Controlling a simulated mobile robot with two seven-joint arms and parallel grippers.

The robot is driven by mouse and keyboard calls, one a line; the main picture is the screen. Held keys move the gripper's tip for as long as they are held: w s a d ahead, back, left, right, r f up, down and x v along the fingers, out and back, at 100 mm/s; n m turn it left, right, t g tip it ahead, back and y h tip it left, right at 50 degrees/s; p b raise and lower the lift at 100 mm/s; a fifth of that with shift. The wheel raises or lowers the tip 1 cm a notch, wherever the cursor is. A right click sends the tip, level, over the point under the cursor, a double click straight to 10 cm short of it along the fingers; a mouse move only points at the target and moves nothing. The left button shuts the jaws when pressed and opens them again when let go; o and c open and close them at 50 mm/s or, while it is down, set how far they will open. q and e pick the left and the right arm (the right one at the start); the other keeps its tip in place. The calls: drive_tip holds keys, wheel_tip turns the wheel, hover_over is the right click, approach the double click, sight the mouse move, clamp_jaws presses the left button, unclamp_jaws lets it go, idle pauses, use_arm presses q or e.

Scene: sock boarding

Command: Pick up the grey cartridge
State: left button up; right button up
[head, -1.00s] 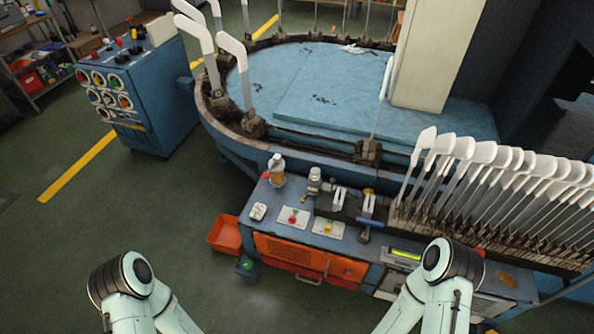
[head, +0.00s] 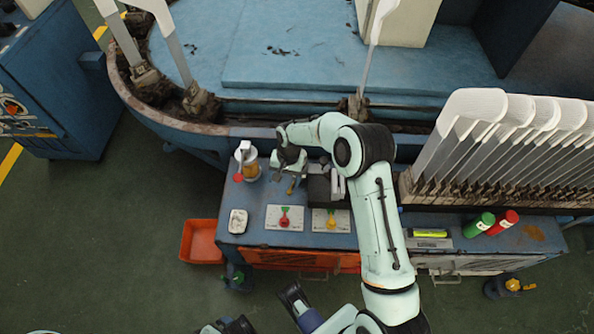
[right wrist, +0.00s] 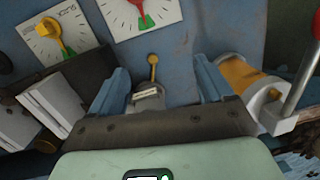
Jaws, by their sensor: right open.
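The grey cartridge (right wrist: 148,98) seems to be the short grey cylinder with a pale label and a yellow stem in the right wrist view. It lies between the two blue-grey fingers of my right gripper (right wrist: 160,88), which stand apart with gaps on both sides. In the head view my right gripper (head: 289,172) reaches down over the back left of the blue bench, and it mostly hides the cartridge there. A dark arm end at the bottom of the head view appears to be my left gripper (head: 293,300); its jaws are unclear.
An amber bottle (head: 250,170) and a red-tipped metal tool (head: 241,158) stand close left of the right gripper. Dark blocks with white pads (right wrist: 55,100) are on the other side. Two dial plates (head: 285,218) lie in front. A sock-form row (head: 500,130) stands right.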

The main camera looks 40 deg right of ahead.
drive_tip(key=w+d+r+m+h+b, duration=0.2)
drive_tip(key=w+d+r+m+b, duration=0.25)
drive_tip(key=d+r, duration=0.5)
drive_tip(key=shift+n, duration=0.25)
drive_tip(key=f, duration=0.1)
drive_tip(key=f+b, duration=0.1)
drive_tip(key=f, duration=0.3)
drive_tip(key=shift+a+f+b, duration=0.1)
drive_tip(key=shift+a+b, duration=0.25)
drive_tip(key=shift+f, duration=0.5)
drive_tip(key=f+b, duration=0.1)
drive_tip(key=f, duration=0.1)
drive_tip(key=d+f+b, duration=0.1)
drive_tip(key=f, duration=0.2)
drive_tip(key=shift+w+f, duration=0.1)
drive_tip(key=shift+w, duration=0.1)
use_arm(q)
drive_tip(key=w+a+f, duration=0.2)
drive_tip(key=a+f, duration=0.1)
drive_tip(key=f, duration=0.8)
drive_tip(key=shift+a+f+n+y, duration=0.2)
drive_tip(key=shift+n+y, duration=0.1)
drive_tip(key=shift+y, duration=0.1)
use_arm(e)
drive_tip(key=c, duration=1.4)
